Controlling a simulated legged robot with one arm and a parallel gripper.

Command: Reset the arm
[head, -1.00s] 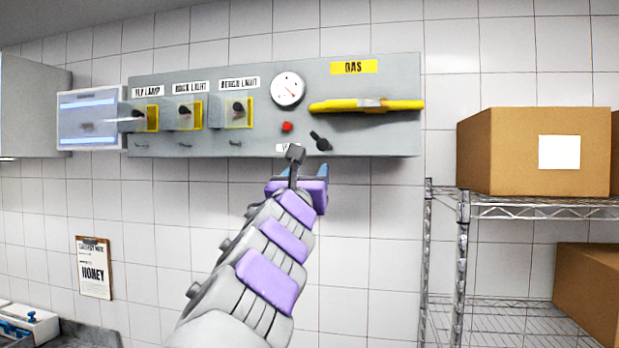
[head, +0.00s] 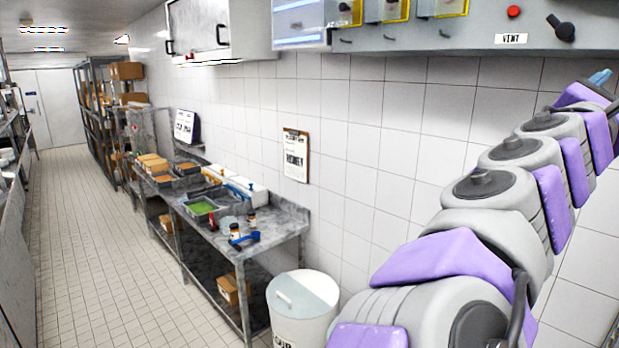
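My arm, grey with purple pads, reaches from the bottom right up to the right edge of the head view. My gripper (head: 601,80) is at the far upper right, partly cut off and partly hidden by the arm. Only a blue tip shows, so I cannot tell whether it is open or shut. The grey control panel (head: 430,42) runs along the top right of the wall. It shows a red button (head: 514,11), a black knob (head: 561,28) and a VENT label (head: 511,39).
A steel worktable (head: 281,228) with trays, bottles and a blue tool stands along the wall. A white bin (head: 303,297) is beside its near end. Shelves (head: 88,100) stand further back. The tiled aisle (head: 85,240) at the left is clear.

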